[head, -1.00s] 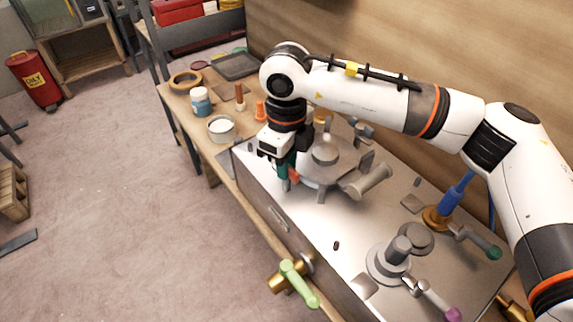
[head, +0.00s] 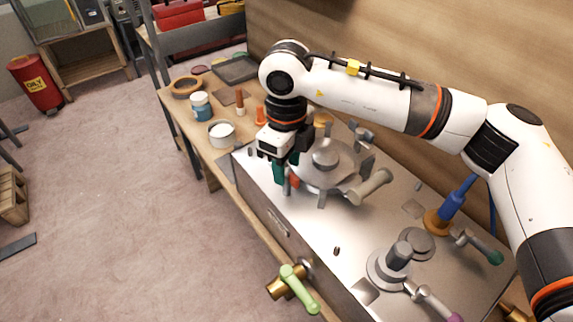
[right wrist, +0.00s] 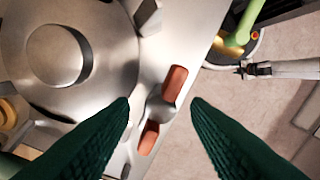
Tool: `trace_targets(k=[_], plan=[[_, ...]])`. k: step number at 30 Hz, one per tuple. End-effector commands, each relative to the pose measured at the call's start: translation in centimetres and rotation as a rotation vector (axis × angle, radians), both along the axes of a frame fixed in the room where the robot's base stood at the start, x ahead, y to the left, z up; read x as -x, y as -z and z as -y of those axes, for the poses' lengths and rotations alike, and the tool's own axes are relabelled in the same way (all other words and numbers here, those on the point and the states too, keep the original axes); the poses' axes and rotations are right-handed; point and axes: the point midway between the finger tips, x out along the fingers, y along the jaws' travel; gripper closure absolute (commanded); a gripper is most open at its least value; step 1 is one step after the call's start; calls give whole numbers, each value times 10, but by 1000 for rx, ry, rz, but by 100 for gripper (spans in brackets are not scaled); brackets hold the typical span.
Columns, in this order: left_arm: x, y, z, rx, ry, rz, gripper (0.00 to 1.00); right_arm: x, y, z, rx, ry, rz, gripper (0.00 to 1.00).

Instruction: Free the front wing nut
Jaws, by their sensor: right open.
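The front wing nut (right wrist: 160,109) has a grey hub and two orange-red wings. It sits beside the round grey lid (right wrist: 115,65), near the edge of the metal top. In the head view the lid (head: 325,158) shows, and the wing nut (head: 294,182) is a small red patch mostly hidden by my gripper. My right gripper (right wrist: 161,102) is open, its dark green fingers on either side of the nut in the wrist picture with visible gaps. I cannot tell how far above it the tips are. It also shows in the head view (head: 283,172). My left gripper is not in view.
A grey handle (head: 370,185) sticks out at the lid's right. A green lever (head: 292,280) on a brass fitting juts from the box front. A white-filled pot (head: 221,134) and blue jar (head: 201,107) stand on the bench to the left. A blue-handled part (head: 455,197) stands at right.

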Motion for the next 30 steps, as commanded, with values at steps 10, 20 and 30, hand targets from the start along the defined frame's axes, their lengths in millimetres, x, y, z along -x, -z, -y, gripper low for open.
trace_targets(k=[10,20,30], plan=[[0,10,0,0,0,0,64,-1,-71,-1,-3,0,5,57],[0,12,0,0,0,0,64,0,-109,-1,-2,-1,1,57],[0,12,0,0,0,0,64,0,-110,0,-2,-1,1,57]])
